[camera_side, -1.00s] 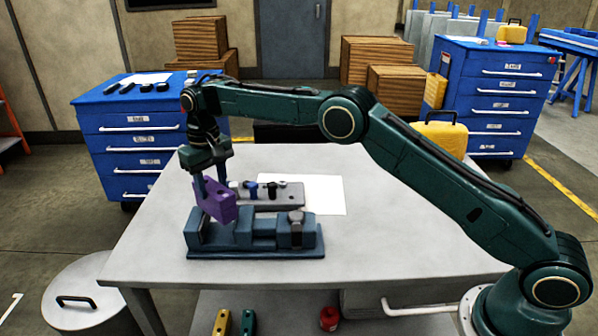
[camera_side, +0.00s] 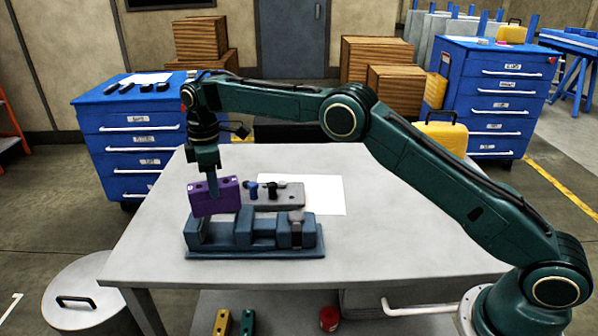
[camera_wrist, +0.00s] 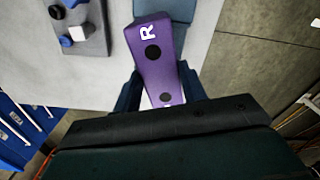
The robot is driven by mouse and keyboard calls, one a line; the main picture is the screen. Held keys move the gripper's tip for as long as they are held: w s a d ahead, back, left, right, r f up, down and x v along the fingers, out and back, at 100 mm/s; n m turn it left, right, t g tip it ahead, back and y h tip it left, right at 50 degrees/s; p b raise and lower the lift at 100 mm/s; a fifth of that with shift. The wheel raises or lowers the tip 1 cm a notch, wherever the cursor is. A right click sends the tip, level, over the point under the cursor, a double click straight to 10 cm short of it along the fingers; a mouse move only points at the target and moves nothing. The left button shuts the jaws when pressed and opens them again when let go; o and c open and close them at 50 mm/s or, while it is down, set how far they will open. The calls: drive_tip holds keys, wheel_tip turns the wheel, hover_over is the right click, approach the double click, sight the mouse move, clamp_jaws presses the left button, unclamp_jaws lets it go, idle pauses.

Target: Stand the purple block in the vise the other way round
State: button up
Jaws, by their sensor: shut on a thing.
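My gripper (camera_side: 211,178) is shut on the purple block (camera_side: 217,198) and holds it above the left part of the blue-grey vise (camera_side: 255,246). In the side view the block's long side faces the camera. The block looks raised over the vise jaws, though its lower edge overlaps them in the picture, so I cannot tell the exact gap. In the wrist view the purple block (camera_wrist: 158,58) lies between my two fingers (camera_wrist: 160,92). A white letter R and two dark holes show on its upper face. A corner of the vise (camera_wrist: 182,9) shows behind it.
A grey plate (camera_side: 285,197) with several small blue, black and white pieces lies behind the vise, beside a white sheet (camera_side: 325,193). The right and front of the table (camera_side: 400,245) are clear. A blue drawer cabinet (camera_side: 130,158) stands behind the table at left.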

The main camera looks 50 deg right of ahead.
sight(218, 207)
drive_tip(key=n, duration=0.7)
drive_tip(key=shift+r, duration=0.3)
drive_tip(key=n, duration=0.7)
drive_tip(key=shift+r, duration=0.2)
drive_tip(key=shift+f, duration=0.1)
drive_tip(key=shift+s+f, duration=0.1)
drive_tip(key=shift+f, duration=3.7)
drive_tip(key=shift+f, duration=0.55)
drive_tip(key=o, duration=1.3)
drive_tip(key=shift+c, duration=0.2)
drive_tip(key=shift+d+f, duration=0.1)
